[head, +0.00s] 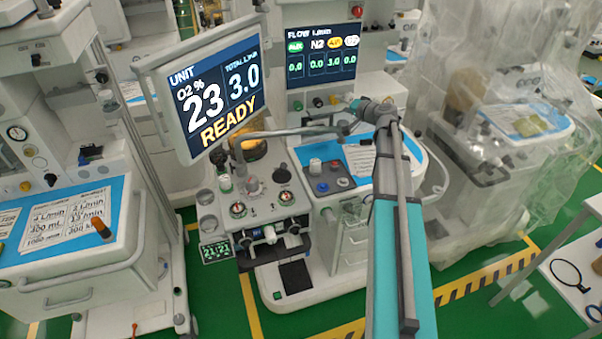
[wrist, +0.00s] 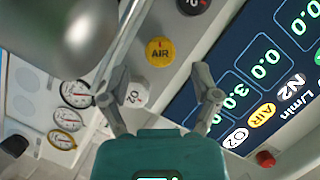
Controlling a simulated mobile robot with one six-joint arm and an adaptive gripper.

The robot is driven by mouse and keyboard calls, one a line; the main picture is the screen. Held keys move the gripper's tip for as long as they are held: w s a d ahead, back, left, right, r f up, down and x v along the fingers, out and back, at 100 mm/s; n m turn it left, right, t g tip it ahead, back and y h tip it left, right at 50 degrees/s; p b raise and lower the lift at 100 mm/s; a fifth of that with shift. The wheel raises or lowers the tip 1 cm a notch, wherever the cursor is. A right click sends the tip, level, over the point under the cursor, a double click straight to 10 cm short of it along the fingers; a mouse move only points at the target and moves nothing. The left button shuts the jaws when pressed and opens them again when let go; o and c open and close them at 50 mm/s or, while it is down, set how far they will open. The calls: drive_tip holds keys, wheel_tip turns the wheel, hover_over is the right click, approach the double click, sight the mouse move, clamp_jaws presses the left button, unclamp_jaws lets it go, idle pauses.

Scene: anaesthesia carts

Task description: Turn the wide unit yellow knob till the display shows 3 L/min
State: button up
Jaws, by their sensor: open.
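The yellow AIR knob (wrist: 160,51) shows in the wrist view, ahead of my gripper (wrist: 160,78) and between the lines of its two fingers. The fingers are spread apart, with a visible gap and nothing held. In the head view the knob is too small or covered to make out clearly. The flow display (head: 322,54) shows 3.0 above or below no other lit 3.0: AIR reads 3.0 and the other channels read 0.0. In the wrist view the display (wrist: 265,60) appears tilted at the right, also with 3.0 beside AIR.
A white O2 knob (wrist: 135,95) is close by the left finger, and a black knob (wrist: 192,5) is at the top. Gauges (wrist: 75,93) line the left. A large monitor (head: 215,90) reads O2 23 %, total 3.0, READY. A plastic-draped cart (head: 500,120) stands right.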

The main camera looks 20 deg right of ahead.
drive_tip(key=p+v, duration=0.2)
drive_tip(key=v, duration=0.7)
drive_tip(key=s+a+f+n+g, duration=0.3)
drive_tip(key=s+a+f+g, duration=0.2)
drive_tip(key=a, duration=0.7)
drive_tip(key=s+a+f+n+g+h, duration=0.1)
drive_tip(key=s+a+f+n+g, duration=0.2)
drive_tip(key=a, duration=0.9)
wheel_tip(320, 180, down, 4)
drive_tip(key=s+g, duration=0.2)
drive_tip(key=s, duration=0.1)
drive_tip(key=shift+f, duration=0.15)
drive_tip(key=s+a+f+g+h, duration=0.1)
drive_tip(key=s+g+h, duration=0.1)
drive_tip(key=s, duration=0.3)
drive_tip(key=s+a+f+n+g+h, duration=0.1)
drive_tip(key=s+a+g+h, duration=0.1)
drive_tip(key=s, duration=0.4)
drive_tip(key=shift+a+h, duration=0.3)
drive_tip(key=shift+a, duration=0.05)
drive_tip(key=shift+s+f, duration=0.1)
drive_tip(key=shift+f, duration=0.05)
idle(2.4)
